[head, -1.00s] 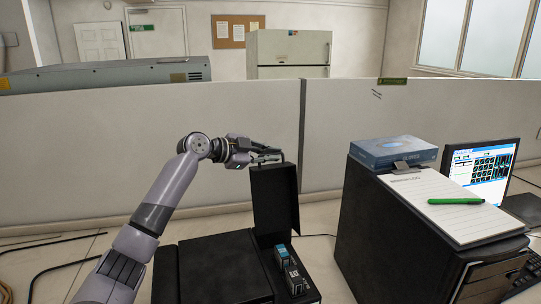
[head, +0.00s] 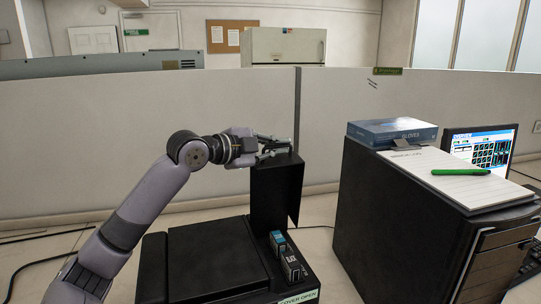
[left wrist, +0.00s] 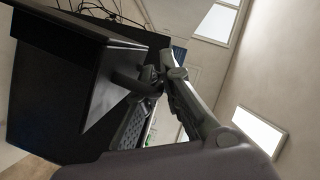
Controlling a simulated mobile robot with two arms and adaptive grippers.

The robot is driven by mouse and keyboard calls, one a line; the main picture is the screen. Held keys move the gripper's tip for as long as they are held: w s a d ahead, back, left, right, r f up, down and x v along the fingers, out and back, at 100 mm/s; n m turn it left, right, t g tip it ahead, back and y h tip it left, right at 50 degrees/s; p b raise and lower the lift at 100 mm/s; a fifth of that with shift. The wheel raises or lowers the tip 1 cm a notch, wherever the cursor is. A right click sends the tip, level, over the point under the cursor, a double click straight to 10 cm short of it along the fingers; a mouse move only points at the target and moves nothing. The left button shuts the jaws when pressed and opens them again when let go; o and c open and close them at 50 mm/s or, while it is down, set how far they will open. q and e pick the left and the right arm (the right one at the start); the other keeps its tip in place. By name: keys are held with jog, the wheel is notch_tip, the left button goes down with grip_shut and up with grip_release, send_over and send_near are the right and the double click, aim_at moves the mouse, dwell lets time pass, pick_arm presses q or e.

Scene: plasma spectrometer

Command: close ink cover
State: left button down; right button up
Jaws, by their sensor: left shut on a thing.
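The black ink cover (head: 275,197) stands raised, roughly upright, at the back of the black printer (head: 210,258). My left gripper (head: 284,146) is at the cover's top edge and shut on it. In the left wrist view the cover (left wrist: 52,85) fills the left side, with the gripper fingers (left wrist: 150,85) at its edge. Two ink cartridges, a blue-topped one (head: 278,243) and a black one (head: 291,264), sit in the open bay in front of the cover. A label reading "COVER OPEN" (head: 298,298) shows on the printer's front. My right gripper is not in view.
A black cabinet (head: 385,235) stands to the right, with a blue glove box (head: 392,131), a notepad (head: 440,178) and a green pen (head: 461,172) on top. A monitor (head: 481,150) is behind it. A pale partition (head: 130,125) runs behind the printer.

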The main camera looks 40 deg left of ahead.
pick_arm(q)
jog(key=shift+s+d+f+m+t+b, duration=0.2)
jog(key=shift+s+d+f+m+b, duration=0.2)
jog(key=shift+s+d+b, duration=0.25)
jog(key=shift+s+d+f+m+t+b, duration=0.25)
jog(key=shift+s+d+m+b, duration=0.2)
jog(key=shift+d, duration=0.45)
jog(key=shift+s+d+f+m+t+b, duration=0.15)
jog(key=shift+s+d+f+m+b, duration=0.25)
jog(key=shift+d+b, duration=0.3)
jog(key=c, duration=2)
grip_release()
jog(key=shift+s, duration=0.15)
send_near(285, 164)
jog(key=shift+s+d+r, duration=0.25)
jog(key=shift+s+r, duration=0.05)
jog(key=shift+s, duration=0.45)
jog(key=shift+s+d+r, duration=0.25)
jog(key=shift+s, duration=0.5)
jog(key=shift+s+d+r, duration=0.25)
jog(key=shift+s+r, duration=0.05)
jog(key=shift+s, duration=0.4)
